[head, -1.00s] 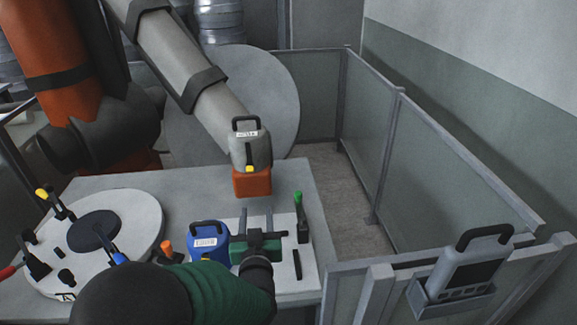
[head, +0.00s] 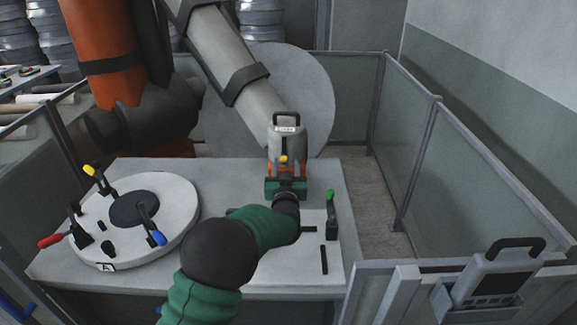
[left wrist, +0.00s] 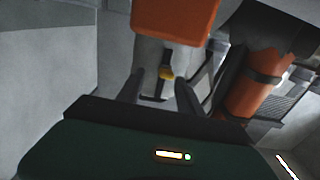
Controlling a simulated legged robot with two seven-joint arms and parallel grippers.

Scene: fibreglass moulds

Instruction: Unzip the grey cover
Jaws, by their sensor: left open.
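The grey cover (head: 287,141) hangs at the lower end of the big grey arm, with a black handle and a white label on it. Its yellow zip pull (head: 283,158) is on the front, above an orange block. My left gripper (head: 284,170) is in front of the cover, with its green body over the orange block. In the left wrist view, the open fingers (left wrist: 160,88) stand one on each side of a dark strip below the yellow pull (left wrist: 166,73). I cannot tell whether they touch it. My right gripper is not in view.
A round white disc (head: 165,222) with several toggle clamps lies on the left of the table (head: 225,175). A green-tipped clamp (head: 330,215) stands on the right. A grey panel with a handle (head: 490,280) is on the fence at the right. My arm covers the table's middle.

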